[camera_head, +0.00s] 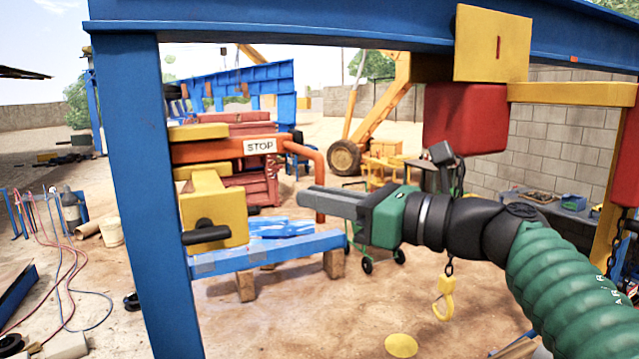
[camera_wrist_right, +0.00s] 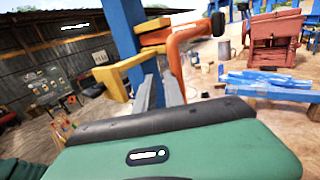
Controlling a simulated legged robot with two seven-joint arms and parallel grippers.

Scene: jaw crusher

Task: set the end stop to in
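The end stop is an orange bar (camera_head: 225,150) with a white STOP label, lying between yellow blocks on the blue post. Its right end bends down as an orange rod (camera_head: 320,172). It also shows in the right wrist view (camera_wrist_right: 187,37). My right gripper (camera_head: 301,197) is level, its fingers pointing left across the rod's lower part and hiding a piece of it. In the right wrist view the two fingers (camera_wrist_right: 160,92) stand apart with a narrow gap. I cannot tell whether the rod lies between or behind them. My left gripper is not in view.
A yellow block with a black handle (camera_head: 206,234) sits below the bar. A blue beam (camera_head: 268,250) runs under it. The blue post (camera_head: 150,200) stands left. A red block (camera_head: 464,118) and yellow hook (camera_head: 444,298) hang near my right arm.

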